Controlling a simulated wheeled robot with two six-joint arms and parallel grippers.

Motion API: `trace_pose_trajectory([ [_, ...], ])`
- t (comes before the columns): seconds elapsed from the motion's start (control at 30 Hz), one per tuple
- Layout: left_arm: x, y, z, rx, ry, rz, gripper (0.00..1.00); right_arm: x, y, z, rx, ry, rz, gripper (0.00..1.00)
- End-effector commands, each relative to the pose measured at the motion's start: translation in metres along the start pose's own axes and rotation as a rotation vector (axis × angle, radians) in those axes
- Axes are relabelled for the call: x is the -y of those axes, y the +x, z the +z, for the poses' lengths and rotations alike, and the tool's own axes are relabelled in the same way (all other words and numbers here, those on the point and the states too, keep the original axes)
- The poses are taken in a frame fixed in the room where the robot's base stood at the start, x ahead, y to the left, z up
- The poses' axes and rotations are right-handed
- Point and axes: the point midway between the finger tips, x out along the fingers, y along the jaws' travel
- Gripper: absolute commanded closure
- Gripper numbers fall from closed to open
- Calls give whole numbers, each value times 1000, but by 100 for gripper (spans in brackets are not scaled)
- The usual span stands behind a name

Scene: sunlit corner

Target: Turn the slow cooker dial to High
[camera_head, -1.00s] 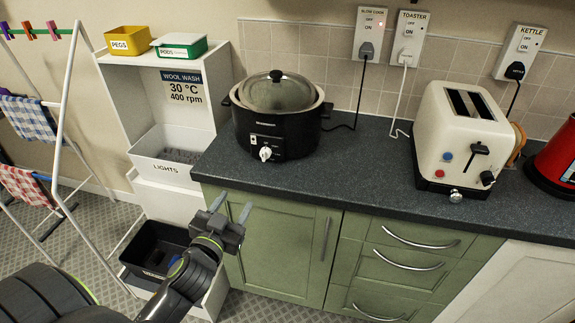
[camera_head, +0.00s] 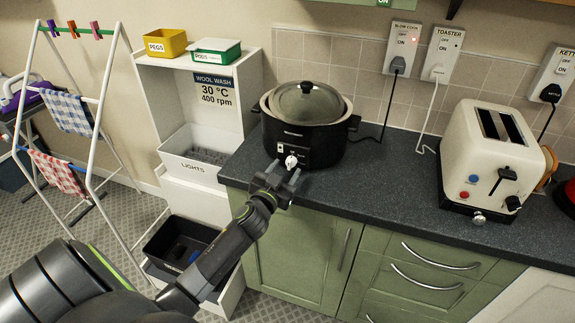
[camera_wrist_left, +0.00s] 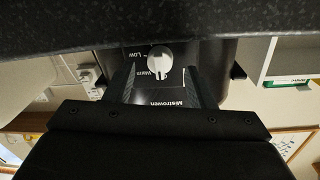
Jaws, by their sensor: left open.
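The black slow cooker (camera_head: 318,140) with a glass lid (camera_head: 306,101) stands on the dark worktop near its left end. Its white dial (camera_head: 291,162) is low on the front face. In the left wrist view, which is upside down, the dial (camera_wrist_left: 159,60) shows between the finger lines, with "Low" and "Warm" printed beside it; its exact setting is unclear. My left gripper (camera_head: 285,178) is open just in front of the dial, its fingers pointing at the cooker. In the wrist view its fingers (camera_wrist_left: 158,84) are apart with nothing clearly held. My right gripper is not in view.
The worktop (camera_head: 385,170) runs right to a cream toaster (camera_head: 492,158). A cable runs from the cooker to the wall socket marked slow cook (camera_head: 400,50). Green cupboards (camera_head: 300,250) stand below. A white laundry unit (camera_head: 190,170) and drying rack (camera_head: 85,120) are at left.

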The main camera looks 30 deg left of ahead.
Motion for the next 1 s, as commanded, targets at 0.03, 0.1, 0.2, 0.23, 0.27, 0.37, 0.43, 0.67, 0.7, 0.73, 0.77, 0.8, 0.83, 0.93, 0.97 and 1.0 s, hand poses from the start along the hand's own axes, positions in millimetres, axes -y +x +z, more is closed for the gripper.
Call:
trace_pose_trajectory([
  [0.03, 0, 7, 0, 0, 0, 0, 50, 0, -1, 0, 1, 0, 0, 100],
  [0.1, 0, 13, 0, 0, -1, 1, 50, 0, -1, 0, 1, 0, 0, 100],
  [0.2, 0, 19, 0, -1, 0, 0, 50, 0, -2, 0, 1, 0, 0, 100],
  [0.23, 0, 20, 0, 0, 0, 0, 50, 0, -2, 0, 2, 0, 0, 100],
  [0.27, 0, 21, 0, 0, 0, 0, 50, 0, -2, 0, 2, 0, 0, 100],
  [0.37, 0, 22, 0, 1, 0, 0, 50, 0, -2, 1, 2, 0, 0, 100],
  [0.43, 0, 22, 0, 1, 0, 0, 50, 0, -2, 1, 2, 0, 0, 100],
  [0.67, 0, 22, 0, 0, 0, 0, 64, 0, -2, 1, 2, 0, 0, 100],
  [0.7, 0, 22, 0, 0, 0, 0, 69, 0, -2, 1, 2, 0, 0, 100],
  [0.73, 0, 22, 0, 0, 0, 0, 73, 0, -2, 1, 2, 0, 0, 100],
  [0.77, 0, 22, 0, 0, 0, 0, 77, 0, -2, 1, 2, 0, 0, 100],
  [0.8, 0, 22, 0, 0, 0, 0, 82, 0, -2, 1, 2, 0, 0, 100],
  [0.83, 0, 22, 0, 0, 0, 0, 86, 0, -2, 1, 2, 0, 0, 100],
  [0.93, 0, 22, 0, 0, -1, 0, 95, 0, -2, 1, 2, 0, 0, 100],
  [0.97, 0, 22, 0, 0, 0, 1, 95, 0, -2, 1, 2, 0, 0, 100],
  [1.0, 0, 22, 0, 0, 1, 1, 95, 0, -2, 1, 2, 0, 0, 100],
])
